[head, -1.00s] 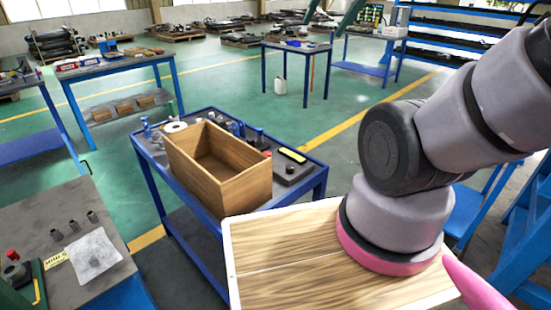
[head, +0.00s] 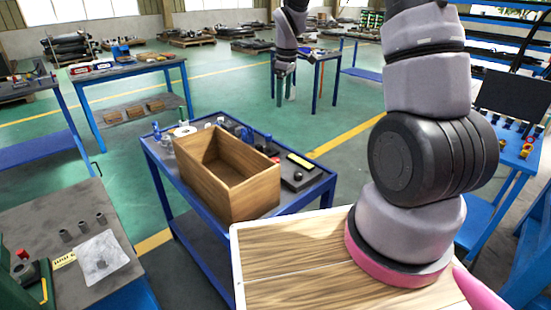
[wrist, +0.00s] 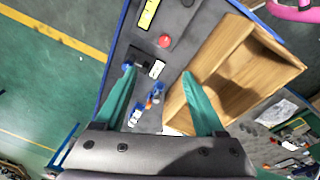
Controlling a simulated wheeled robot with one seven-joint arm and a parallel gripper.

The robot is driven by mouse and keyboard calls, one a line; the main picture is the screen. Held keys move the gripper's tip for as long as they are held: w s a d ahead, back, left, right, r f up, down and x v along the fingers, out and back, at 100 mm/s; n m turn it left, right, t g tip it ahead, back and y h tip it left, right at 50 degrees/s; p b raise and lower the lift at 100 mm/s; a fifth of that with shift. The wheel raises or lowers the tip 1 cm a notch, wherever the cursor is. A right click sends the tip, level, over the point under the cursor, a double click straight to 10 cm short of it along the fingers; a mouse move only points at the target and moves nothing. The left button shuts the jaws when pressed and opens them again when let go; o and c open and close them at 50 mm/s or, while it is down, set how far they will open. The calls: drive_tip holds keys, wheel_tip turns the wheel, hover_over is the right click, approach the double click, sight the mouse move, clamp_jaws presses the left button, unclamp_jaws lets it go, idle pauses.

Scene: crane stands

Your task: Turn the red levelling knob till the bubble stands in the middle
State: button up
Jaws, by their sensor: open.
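The red levelling knob (wrist: 165,41) shows in the wrist view on a dark plate, between the yellow level vial (wrist: 148,15) and a small white label. In the head view the yellow vial (head: 301,161) lies on the blue cart beside the wooden box; the knob is mostly hidden behind the box there. The bubble is too small to make out. My gripper (wrist: 159,70) is open and empty, its teal fingers apart, well above the cart and pointing toward it. In the head view my gripper (head: 285,97) hangs beyond the cart, at upper middle.
An open wooden box (head: 205,188) stands tall on the cart, right beside the knob; it also shows in the wrist view (wrist: 222,60). Blue clamps and small parts (wrist: 153,98) lie near the knob. A grey bench (head: 65,215) stands at left. Green floor surrounds the cart.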

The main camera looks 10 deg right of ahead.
sight(276, 159)
drive_tip(key=w+f+n, duration=0.1)
drive_tip(key=f, duration=0.7)
drive_tip(key=w+a+f+n+g, duration=0.1)
drive_tip(key=f+n, duration=0.1)
drive_tip(key=f, duration=0.7)
drive_tip(key=w+a+f+n, duration=0.1)
drive_tip(key=f, duration=0.8)
drive_tip(key=shift+a+f+g, duration=0.1)
drive_tip(key=shift+f+g, duration=0.1)
drive_tip(key=shift+g, duration=0.1)
clamp_jaws()
